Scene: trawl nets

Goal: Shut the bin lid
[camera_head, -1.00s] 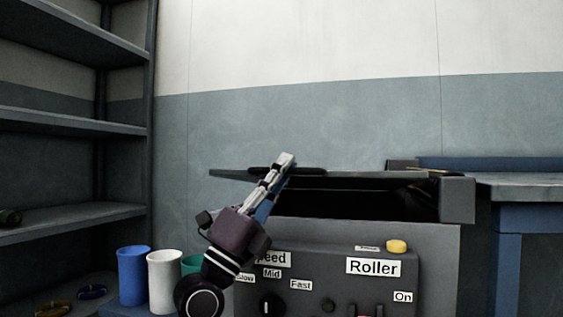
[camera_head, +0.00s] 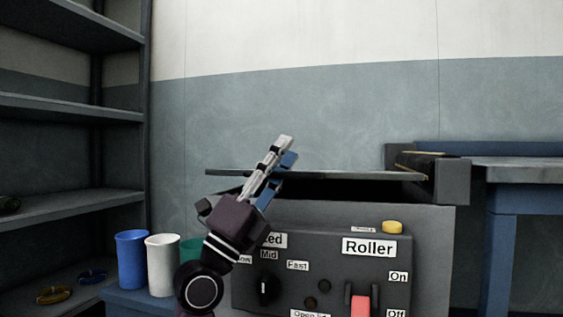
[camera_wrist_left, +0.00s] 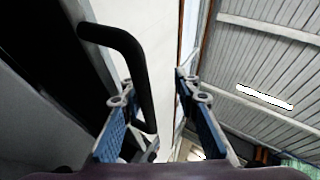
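The bin lid (camera_head: 345,175) is a thin dark panel seen nearly edge-on above the grey bin (camera_head: 425,230), with a dark gap beneath it. The lid stands open. My left gripper (camera_head: 286,155) is in front of the lid and its fingertips reach above the lid's edge. In the left wrist view, the fingers (camera_wrist_left: 160,85) are apart, and a black bent handle (camera_wrist_left: 130,60) runs down beside the left finger, its lower end between the fingers. I cannot tell whether it touches a finger. My right gripper is not in view.
A control panel (camera_head: 320,270) with labels, a yellow button (camera_head: 392,227) and a red switch (camera_head: 361,305) is on the bin's front. Blue (camera_head: 131,260), white (camera_head: 162,265) and green cups stand at left, beside grey shelves (camera_head: 70,110). A blue table (camera_head: 515,190) stands at right.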

